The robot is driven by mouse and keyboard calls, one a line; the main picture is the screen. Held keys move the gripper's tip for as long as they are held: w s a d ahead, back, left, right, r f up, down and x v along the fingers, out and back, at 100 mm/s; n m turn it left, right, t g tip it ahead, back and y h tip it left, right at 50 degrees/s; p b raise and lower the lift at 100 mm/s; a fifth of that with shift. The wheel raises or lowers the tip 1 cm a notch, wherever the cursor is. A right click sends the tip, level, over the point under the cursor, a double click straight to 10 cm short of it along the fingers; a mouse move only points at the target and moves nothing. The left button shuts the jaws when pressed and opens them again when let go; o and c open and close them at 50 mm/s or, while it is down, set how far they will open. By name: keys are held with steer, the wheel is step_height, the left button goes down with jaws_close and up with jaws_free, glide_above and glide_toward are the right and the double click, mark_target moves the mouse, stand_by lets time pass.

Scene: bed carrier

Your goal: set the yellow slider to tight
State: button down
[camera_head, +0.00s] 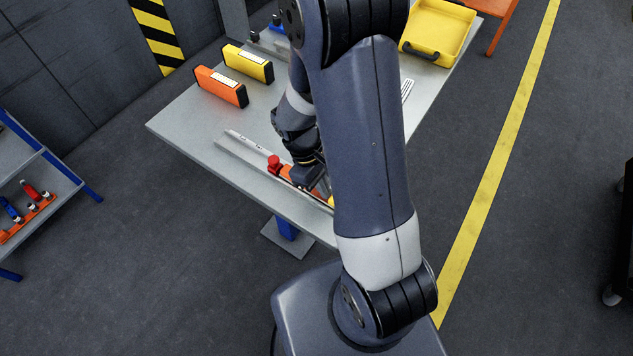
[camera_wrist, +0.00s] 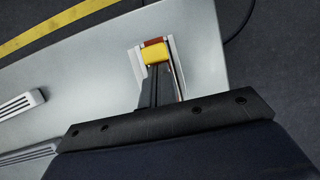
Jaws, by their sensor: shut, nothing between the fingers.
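The yellow slider (camera_wrist: 155,54) shows as a small yellow block in the wrist view, with a dark red strip along its far side. A yellow piece (camera_head: 331,201) also shows at the front table edge in the head view, mostly hidden by my arm. My gripper (camera_wrist: 157,70) is shut and empty, its dark fingers reaching up to the yellow block; I cannot tell whether they touch it. In the head view my gripper (camera_head: 321,187) is low over the rail (camera_head: 238,150), partly hidden behind my arm. Any tight mark is not readable.
A red knob (camera_head: 273,164) sits on the rail left of my gripper. An orange box (camera_head: 221,87) and a yellow box (camera_head: 248,63) stand at the back left of the grey table (camera_head: 190,122). A yellow tray (camera_head: 438,30) is at the back right.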

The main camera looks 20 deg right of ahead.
steer(key=shift+s, duration=0.2)
steer(key=v, duration=1.1)
steer(key=shift+f, duration=0.1)
steer(key=x, duration=0.9)
steer(key=shift+d+f, duration=0.1)
steer(key=shift+f, duration=0.15)
steer(key=shift+s, duration=0.1)
